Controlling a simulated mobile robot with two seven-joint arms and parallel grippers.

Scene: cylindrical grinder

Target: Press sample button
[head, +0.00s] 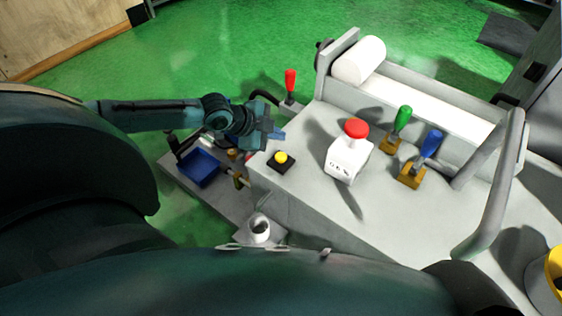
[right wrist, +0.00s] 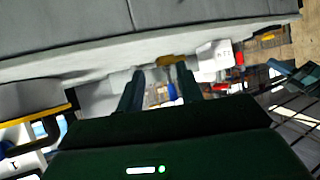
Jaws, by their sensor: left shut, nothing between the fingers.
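A yellow button (head: 281,157) on a black square base sits on the near left corner of the grey machine top. It is the only small push button I see there, but I cannot read a label. My left gripper (head: 279,135) is shut and empty, just beyond the button in the head view and apart from it as far as I can tell. In the right wrist view my right gripper (right wrist: 160,85) has its two fingers apart with nothing clearly between them. The right gripper does not show in the head view.
A white box with a red mushroom knob (head: 356,129) stands right of the button. Levers with red (head: 290,80), green (head: 402,117) and blue (head: 431,143) handles rise from the machine (head: 300,205). A blue tray (head: 198,168) lies lower left. A grey handrail (head: 497,190) stands right.

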